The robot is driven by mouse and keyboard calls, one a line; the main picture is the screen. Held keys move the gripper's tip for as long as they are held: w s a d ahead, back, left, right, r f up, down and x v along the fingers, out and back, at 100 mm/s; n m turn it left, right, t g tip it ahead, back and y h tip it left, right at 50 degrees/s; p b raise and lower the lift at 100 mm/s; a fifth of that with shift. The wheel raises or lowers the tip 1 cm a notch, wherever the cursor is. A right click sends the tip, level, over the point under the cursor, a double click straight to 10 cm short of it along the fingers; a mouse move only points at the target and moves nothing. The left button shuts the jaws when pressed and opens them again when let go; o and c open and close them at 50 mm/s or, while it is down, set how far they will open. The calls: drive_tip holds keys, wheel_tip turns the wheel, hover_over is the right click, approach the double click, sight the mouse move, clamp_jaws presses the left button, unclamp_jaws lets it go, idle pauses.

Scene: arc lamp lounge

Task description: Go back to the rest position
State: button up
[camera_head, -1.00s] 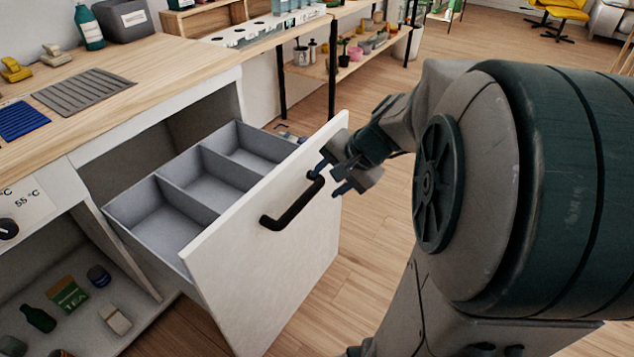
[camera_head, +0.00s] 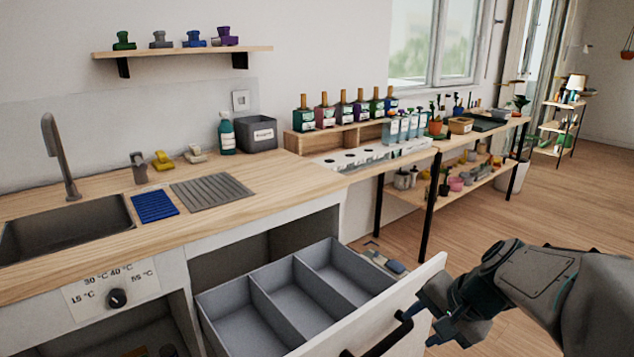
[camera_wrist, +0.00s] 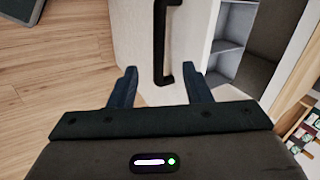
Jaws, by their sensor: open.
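My gripper (camera_head: 432,318) is at the lower right of the head view, close to the black handle of the open drawer. In the wrist view my gripper (camera_wrist: 158,88) has its two fingers spread wide with nothing between them. The black handle (camera_wrist: 161,42) lies ahead of the fingers, and I see no finger touching it. The drawer (camera_head: 300,300) is pulled out and its grey compartments are empty. Its white front (camera_head: 400,315) faces my arm. The handle (camera_head: 388,340) is partly cut off at the bottom of the head view.
A wooden counter (camera_head: 100,228) holds a sink (camera_head: 70,235), a blue mat (camera_head: 155,206) and a grey rack (camera_head: 212,191). A temperature dial (camera_head: 117,298) is on the cabinet front. Shelves with bottles and plants run along the wall. Wooden floor (camera_head: 480,225) is clear at right.

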drive_tip(key=s+a+r+n+h+p, duration=0.1)
drive_tip(key=s+a+r+n+p, duration=0.1)
drive_tip(key=r+p, duration=0.3)
drive_tip(key=s+a+r+n+g+h+p, duration=0.1)
drive_tip(key=s+a+r+n+p, duration=0.1)
drive_tip(key=s+r+n+p, duration=0.2)
drive_tip(key=s+a+r+n+g+h+p, duration=0.1)
drive_tip(key=s+a+r+n+p, duration=0.1)
drive_tip(key=r+p, duration=0.5)
drive_tip(key=shift+s+a+r+n+h+p, duration=0.2)
drive_tip(key=shift+s+a+n+h+p, duration=0.15)
drive_tip(key=shift+s+n, duration=0.4)
